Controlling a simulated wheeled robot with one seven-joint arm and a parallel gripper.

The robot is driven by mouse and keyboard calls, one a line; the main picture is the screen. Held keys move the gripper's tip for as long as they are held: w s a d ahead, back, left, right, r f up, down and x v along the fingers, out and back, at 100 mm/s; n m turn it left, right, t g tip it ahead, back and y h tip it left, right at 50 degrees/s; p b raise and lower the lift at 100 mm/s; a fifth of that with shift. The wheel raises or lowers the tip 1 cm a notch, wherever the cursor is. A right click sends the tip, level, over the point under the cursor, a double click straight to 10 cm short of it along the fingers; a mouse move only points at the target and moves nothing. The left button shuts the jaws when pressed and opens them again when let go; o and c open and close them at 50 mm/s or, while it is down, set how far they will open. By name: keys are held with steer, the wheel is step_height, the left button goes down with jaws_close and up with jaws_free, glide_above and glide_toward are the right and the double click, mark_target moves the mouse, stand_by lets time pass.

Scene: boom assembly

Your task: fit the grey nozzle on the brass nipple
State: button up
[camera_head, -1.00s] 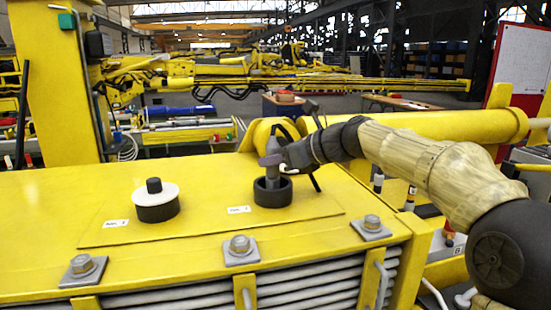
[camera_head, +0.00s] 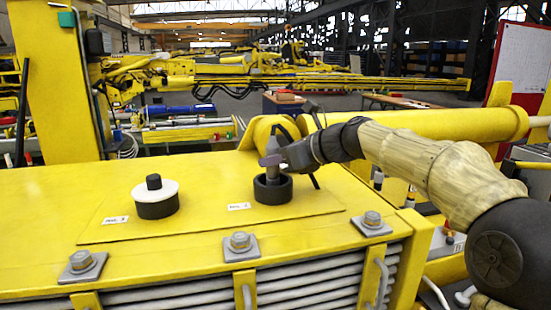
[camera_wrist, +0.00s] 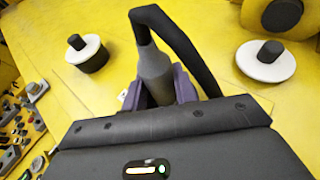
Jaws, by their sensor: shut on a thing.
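The grey nozzle (camera_head: 271,160) is held upright by my gripper (camera_head: 281,157) over a black ring-shaped collar (camera_head: 272,190) on the yellow deck. Its lower end reaches down to the collar's opening; I cannot tell how deep it sits. In the wrist view the nozzle (camera_wrist: 154,72) stands between the purple fingers of my gripper (camera_wrist: 160,92), which are shut on it. A black hose (camera_wrist: 180,40) bends over from its top. The brass nipple is not visible in either view; the collar and nozzle may hide it.
A black fitting with a white top and black knob (camera_head: 154,197) stands left of the collar. The wrist view shows two white-topped fittings, left (camera_wrist: 88,52) and right (camera_wrist: 265,62). Bolted plates (camera_head: 240,247) line the deck's front edge. A yellow cylinder (camera_head: 420,125) lies behind my arm.

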steer(key=shift+f, duration=0.25)
steer(key=o, duration=1.2)
steer(key=shift+c, duration=0.2)
steer(key=shift+d, duration=0.1)
steer(key=shift+s+d+r+b, duration=0.15)
steer(key=shift+d+b, duration=0.1)
steer(key=shift+b, duration=0.05)
steer(key=b+v, duration=0.3)
steer(key=v, duration=1.3)
steer(key=shift+s+d+r+b, duration=0.15)
steer(key=shift+s+b, duration=0.1)
steer(key=shift+b, duration=0.1)
